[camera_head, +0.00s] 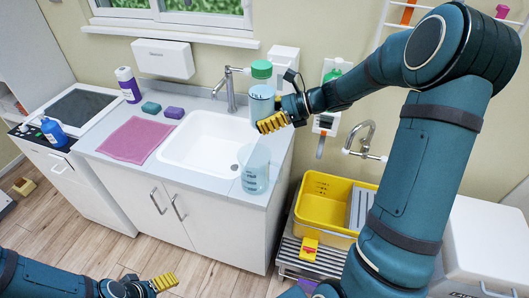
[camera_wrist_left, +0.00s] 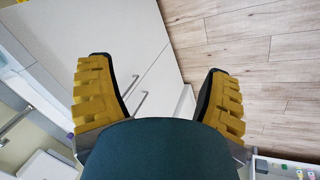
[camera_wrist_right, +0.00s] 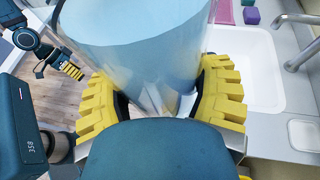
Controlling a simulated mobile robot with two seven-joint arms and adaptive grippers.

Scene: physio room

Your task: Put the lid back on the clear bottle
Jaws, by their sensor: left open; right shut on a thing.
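A clear bottle (camera_head: 262,106) with blue contents is held upright above the counter, right of the sink. A green lid (camera_head: 261,69) shows at its top; I cannot tell how firmly it is seated. My right gripper (camera_head: 271,123) is shut on the bottle's lower part. In the right wrist view, the bottle (camera_wrist_right: 140,50) fills the space between the yellow fingers (camera_wrist_right: 160,100), and its top is out of frame. My left gripper (camera_head: 164,283) is low at the front, away from the counter. In the left wrist view its fingers (camera_wrist_left: 158,95) are apart and empty.
A clear measuring vessel (camera_head: 254,172) with blue liquid stands at the counter's front right, below my right gripper. The sink (camera_head: 195,142) is to its left. A pink cloth (camera_head: 136,139) and two sponges lie farther left. A yellow tub (camera_head: 327,212) stands right of the counter.

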